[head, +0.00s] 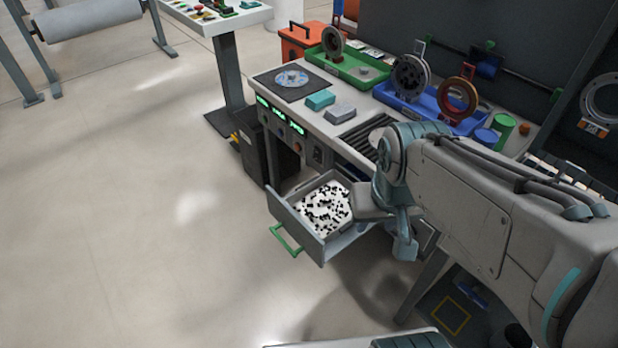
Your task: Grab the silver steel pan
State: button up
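A round, shiny silver disc (291,78), which looks like the steel pan, lies on a dark square pad (268,81) at the left end of the workbench. Its surface shows bluish reflections. My arm comes in from the right, and its end (403,243) hangs low beside the open drawer, in front of the bench. It is well to the right of and below the disc, not touching it. The fingers are not clearly visible, so I cannot tell whether they are open or shut.
An open drawer (279,212) with black and white pieces juts from the bench front. A teal block (320,99) and a grey block (340,112) lie right of the disc. Green (337,68) and blue (402,103) trays stand behind. The floor at left is clear.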

aim_at(323, 202)
jog(key=u, duration=0.7)
jog(key=i, duration=0.4)
jog(key=z, duration=1.8)
